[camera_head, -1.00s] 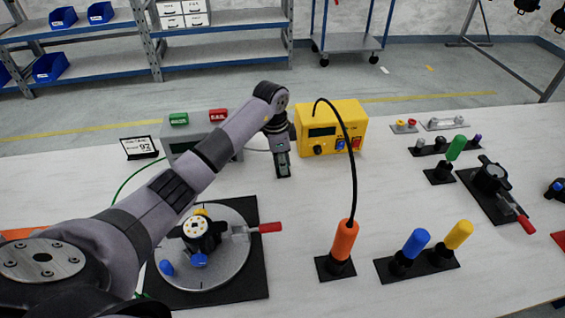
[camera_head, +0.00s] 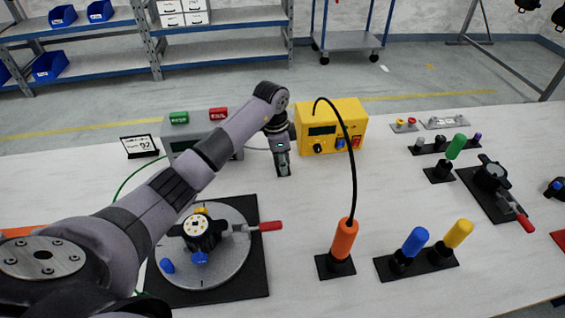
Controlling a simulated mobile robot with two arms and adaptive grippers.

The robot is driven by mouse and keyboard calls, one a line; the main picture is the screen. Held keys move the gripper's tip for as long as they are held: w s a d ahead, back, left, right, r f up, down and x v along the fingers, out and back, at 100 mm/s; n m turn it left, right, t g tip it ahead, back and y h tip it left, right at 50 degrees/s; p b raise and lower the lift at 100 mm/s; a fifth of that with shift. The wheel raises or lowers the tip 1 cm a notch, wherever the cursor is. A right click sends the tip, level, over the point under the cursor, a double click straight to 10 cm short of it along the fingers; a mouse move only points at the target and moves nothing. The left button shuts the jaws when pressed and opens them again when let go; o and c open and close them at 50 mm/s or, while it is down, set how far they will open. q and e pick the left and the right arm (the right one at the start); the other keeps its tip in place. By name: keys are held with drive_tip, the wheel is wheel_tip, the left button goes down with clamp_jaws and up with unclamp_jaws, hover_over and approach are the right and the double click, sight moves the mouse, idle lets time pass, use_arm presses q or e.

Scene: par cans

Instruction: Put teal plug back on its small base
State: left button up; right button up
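I cannot make out a teal plug in the head view. A small black rack (camera_head: 430,149) at the back right holds several small knobs, one grey, one dark and one purple; which base belongs to the teal plug I cannot tell. My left gripper (camera_head: 283,171) points down over the table in front of the yellow box, at the end of the arm from the left. Its fingers are small and dark, so whether they are open or hold something I cannot tell. My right gripper is not in view.
The yellow box (camera_head: 350,118) has a black cable to an orange-handled tool (camera_head: 344,240). Blue (camera_head: 416,241) and yellow (camera_head: 458,233) handles stand front right, a green handle (camera_head: 456,146) behind. A round fixture (camera_head: 235,272) lies front left. The middle of the table is clear.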

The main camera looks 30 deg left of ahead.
use_arm(q)
drive_tip(key=shift+o, duration=0.4)
drive_tip(key=o, duration=0.5)
drive_tip(key=shift+c, duration=0.2)
drive_tip(key=shift+r, duration=0.1)
wheel_tip(320, 180, up, 12)
drive_tip(key=a, duration=0.1)
drive_tip(key=shift+s, duration=0.4)
